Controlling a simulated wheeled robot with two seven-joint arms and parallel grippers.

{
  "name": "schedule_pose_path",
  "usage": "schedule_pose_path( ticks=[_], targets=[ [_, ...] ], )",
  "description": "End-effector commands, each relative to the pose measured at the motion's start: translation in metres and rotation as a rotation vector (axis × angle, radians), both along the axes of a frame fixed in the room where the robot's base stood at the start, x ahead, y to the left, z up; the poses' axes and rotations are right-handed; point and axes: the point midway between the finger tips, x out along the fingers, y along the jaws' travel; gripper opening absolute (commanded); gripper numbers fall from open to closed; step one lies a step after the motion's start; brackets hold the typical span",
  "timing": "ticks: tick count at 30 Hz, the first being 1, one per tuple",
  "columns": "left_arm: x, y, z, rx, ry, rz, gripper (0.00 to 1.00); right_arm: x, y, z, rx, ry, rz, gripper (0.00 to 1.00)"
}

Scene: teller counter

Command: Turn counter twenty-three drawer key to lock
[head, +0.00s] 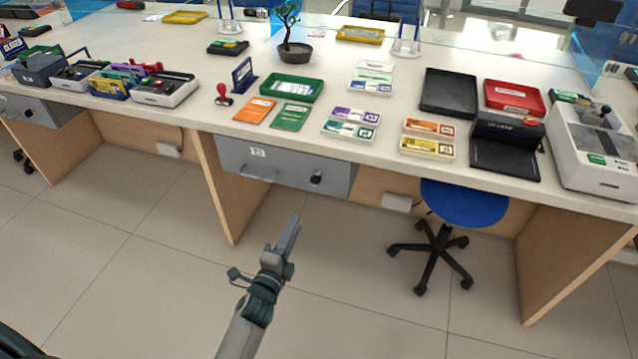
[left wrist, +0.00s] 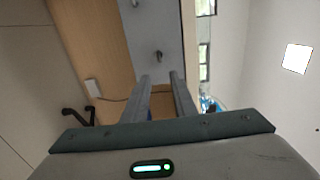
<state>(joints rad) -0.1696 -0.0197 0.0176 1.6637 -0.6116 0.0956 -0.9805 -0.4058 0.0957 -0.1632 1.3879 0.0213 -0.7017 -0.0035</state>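The grey drawer (head: 285,168) is shut under the counter, with a small number label I cannot read for certain. Its bar handle (head: 262,176) is on the left part of the front. The dark key (head: 316,178) sits in the lock to the right of it; its turn angle is too small to tell. My left gripper (head: 292,228) is below and in front of the drawer, pointing up toward the key and apart from it. In the left wrist view the key (left wrist: 158,57) shows beyond my two parted, empty fingers (left wrist: 160,82). My right gripper is not seen.
The counter edge (head: 240,130) overhangs the drawer. A wooden side panel (head: 222,190) stands left of it, and a blue stool (head: 463,203) stands to the right. Cards, a stamp (head: 223,95) and trays lie on the counter above. Floor in front is clear.

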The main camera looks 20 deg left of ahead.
Motion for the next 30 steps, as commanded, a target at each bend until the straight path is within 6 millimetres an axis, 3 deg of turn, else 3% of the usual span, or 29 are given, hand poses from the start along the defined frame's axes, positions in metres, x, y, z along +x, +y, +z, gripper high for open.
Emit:
schedule_pose_path(
  ticks=[8, 14, 30],
  targets=[
    [0.004, 0.000, 0.000, -0.003, 0.001, 0.000, 0.25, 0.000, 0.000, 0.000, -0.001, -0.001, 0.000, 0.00],
    [0.021, -0.001, 0.000, -0.004, 0.001, 0.000, 0.25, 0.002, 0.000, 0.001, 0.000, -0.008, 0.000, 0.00],
    [0.110, -0.004, 0.000, -0.004, 0.001, 0.001, 0.25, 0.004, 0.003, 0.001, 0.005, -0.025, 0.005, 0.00]
  ],
)
